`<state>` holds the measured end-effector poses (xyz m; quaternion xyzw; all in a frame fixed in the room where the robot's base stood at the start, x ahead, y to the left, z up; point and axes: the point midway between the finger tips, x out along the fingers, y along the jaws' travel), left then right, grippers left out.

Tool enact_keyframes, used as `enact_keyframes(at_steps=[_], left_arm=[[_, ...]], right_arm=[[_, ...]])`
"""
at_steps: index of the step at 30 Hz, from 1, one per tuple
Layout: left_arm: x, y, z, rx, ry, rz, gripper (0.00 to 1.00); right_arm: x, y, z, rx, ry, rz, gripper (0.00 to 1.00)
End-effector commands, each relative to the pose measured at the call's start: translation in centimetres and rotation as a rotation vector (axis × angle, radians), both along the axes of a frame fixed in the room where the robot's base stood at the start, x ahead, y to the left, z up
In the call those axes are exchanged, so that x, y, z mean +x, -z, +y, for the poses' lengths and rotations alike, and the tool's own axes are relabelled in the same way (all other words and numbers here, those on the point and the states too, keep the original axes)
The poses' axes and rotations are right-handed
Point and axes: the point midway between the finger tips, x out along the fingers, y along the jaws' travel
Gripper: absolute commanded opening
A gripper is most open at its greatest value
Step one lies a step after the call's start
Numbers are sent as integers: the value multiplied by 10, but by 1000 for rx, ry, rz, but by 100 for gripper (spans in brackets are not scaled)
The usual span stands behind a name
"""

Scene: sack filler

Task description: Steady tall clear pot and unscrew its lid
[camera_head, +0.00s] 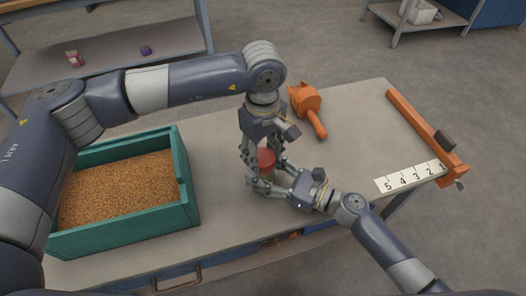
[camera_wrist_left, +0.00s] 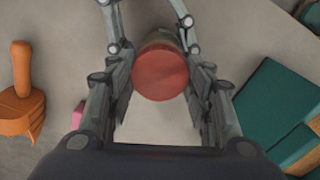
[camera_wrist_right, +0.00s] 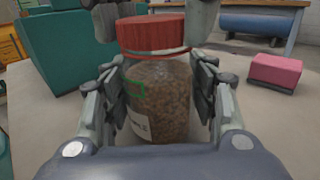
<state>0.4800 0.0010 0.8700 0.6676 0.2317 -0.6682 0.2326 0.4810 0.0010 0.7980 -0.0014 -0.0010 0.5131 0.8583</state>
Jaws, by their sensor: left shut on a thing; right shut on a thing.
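The tall clear pot (camera_wrist_right: 162,98) stands upright on the table, filled with brown grain and bearing a partly visible white label with green. Its red lid (camera_wrist_right: 152,34) sits on top, with a thin pale band just below it; the lid also shows from above in the left wrist view (camera_wrist_left: 160,75). My left gripper (camera_head: 263,158) reaches down from above and is shut on the lid. My right gripper (camera_head: 264,184) comes in low from the side and is shut on the pot's body. In the head view the grippers hide most of the pot.
A teal crate of grain (camera_head: 188,208) stands on the table at left. An orange scoop (camera_head: 307,103) lies behind the grippers. An orange rail (camera_head: 418,124) and a numbered strip (camera_head: 408,177) lie at right. A pink block (camera_wrist_right: 275,71) is near the pot.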

Motion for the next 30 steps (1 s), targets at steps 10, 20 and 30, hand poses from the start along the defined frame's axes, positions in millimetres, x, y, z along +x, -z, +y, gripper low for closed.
enact_keyframes(at_steps=[10, 20, 30], left_arm=[[0, 0, 0, 2, -656, 1, 19], [0, 0, 0, 1, -1283, 1, 19], [0, 0, -1, 0, -1931, 2, 19]], right_arm=[[0, 0, 0, -1, 1, 0, 0], [0, 0, 0, -1, 1, 0, 0], [0, 0, 0, -1, 1, 0, 0]])
